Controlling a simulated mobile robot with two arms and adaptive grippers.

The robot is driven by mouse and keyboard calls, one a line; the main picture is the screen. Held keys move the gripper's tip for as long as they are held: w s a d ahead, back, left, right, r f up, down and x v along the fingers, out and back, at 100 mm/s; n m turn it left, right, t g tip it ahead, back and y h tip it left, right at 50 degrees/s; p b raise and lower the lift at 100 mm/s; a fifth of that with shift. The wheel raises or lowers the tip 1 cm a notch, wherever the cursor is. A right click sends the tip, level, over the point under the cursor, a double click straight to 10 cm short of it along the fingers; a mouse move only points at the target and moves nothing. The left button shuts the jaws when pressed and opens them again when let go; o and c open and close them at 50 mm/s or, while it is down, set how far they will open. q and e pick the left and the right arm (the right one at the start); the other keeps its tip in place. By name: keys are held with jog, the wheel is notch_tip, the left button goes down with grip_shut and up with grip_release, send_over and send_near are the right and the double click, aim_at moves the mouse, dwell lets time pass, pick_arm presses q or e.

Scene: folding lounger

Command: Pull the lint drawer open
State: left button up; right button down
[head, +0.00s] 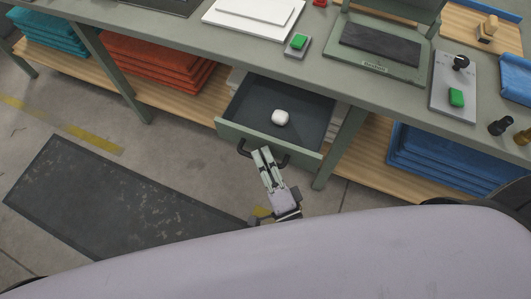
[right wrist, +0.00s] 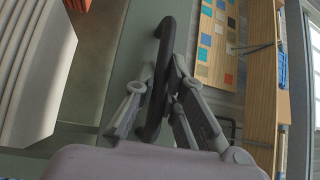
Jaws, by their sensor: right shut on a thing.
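The lint drawer (head: 265,143) under the green workbench stands open, with its dark interior showing. A small white lump (head: 280,117) lies inside it. A dark bar handle (head: 284,159) is on the drawer's front. My right gripper (head: 262,155) is at the handle and shut on it. In the right wrist view the dark handle (right wrist: 158,75) passes between the fingers of the right gripper (right wrist: 172,85). My left gripper is not in view.
Orange folded cloths (head: 158,66) and blue folded cloths (head: 440,160) lie on the wooden lower shelf. A bench leg (head: 340,150) stands just right of the drawer. A dark mat (head: 120,200) covers the floor at left. A green button box (head: 298,43) sits on the benchtop.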

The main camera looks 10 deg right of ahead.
jog(key=shift+f, duration=0.1)
jog(key=c, duration=1.7)
grip_release()
jog(key=shift+o, duration=0.2)
jog(key=v, duration=1.2)
jog(key=s+d+f+n+g, duration=0.15)
jog(key=f+n+g, duration=0.3)
jog(key=f, duration=0.75)
jog(key=d+f+n+g, duration=0.2)
jog(key=f+n+g, duration=0.25)
jog(key=f, duration=0.75)
jog(key=s+d+f+n+g+h, duration=0.2)
jog(key=s+d+f+n+g, duration=0.1)
jog(key=s+f, duration=0.4)
jog(key=s+d+f+n+g+h+p, duration=0.1)
jog(key=s+d+f+n+g, duration=0.3)
jog(key=f, duration=0.6)
jog(key=s+d+g, duration=0.2)
jog(key=s+d, duration=0.1)
jog(key=d, duration=0.1)
jog(key=shift+s+d+n+h, duration=0.3)
jog(key=shift+s+d+h, duration=0.05)
jog(key=shift+h, duration=0.05)
